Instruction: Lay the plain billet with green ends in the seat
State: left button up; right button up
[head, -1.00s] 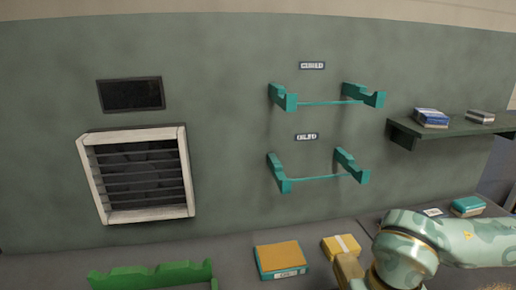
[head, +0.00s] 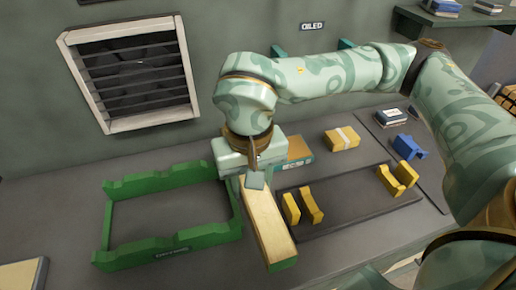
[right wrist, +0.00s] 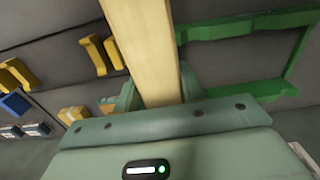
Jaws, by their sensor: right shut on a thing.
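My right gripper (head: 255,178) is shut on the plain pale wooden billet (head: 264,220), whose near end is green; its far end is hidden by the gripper. The billet points toward the front, between the green cradle frame and the yellow notched blocks. Whether it clears the table I cannot tell. In the right wrist view the billet (right wrist: 147,45) runs up from the jaws. The green frame (head: 175,250) has notched front and back rails, a label in front and nothing in it. I cannot tell which holder is the seat. My left gripper is not in view.
Yellow notched blocks (head: 311,204) stand on a dark plate (head: 350,212), with another yellow pair (head: 398,180) at its right. A blue block (head: 408,146), a yellow box (head: 342,139) and an orange-topped box (head: 299,150) lie behind. A louvred vent (head: 135,75) is on the wall.

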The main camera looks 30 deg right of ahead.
jog(key=w+d+f, duration=0.1)
jog(key=w, duration=0.1)
jog(key=w+d+f+b, duration=0.1)
jog(key=w, duration=0.1)
jog(key=w+f, duration=0.2)
jog(key=w, duration=0.1)
jog(key=shift+w+d+b, duration=0.1)
jog(key=shift+d+b, duration=0.3)
jog(key=w+f, duration=0.1)
jog(key=w+d+f+b, duration=0.1)
jog(key=w+f, duration=0.1)
jog(key=w+f+b, duration=0.1)
jog(key=w+f, duration=0.1)
jog(key=shift+w+d+f, duration=0.1)
jog(key=shift+d, duration=0.3)
jog(key=shift+w+f, duration=0.15)
jog(key=shift+f, duration=0.15)
notch_tip(320, 180, down, 4)
jog(key=shift+w+d+r+b, duration=0.15)
jog(key=shift+r+b, duration=0.1)
jog(key=shift+b, duration=0.7)
jog(key=shift+r, duration=0.15)
jog(key=o, duration=1.3)
jog(key=shift+c, duration=0.2)
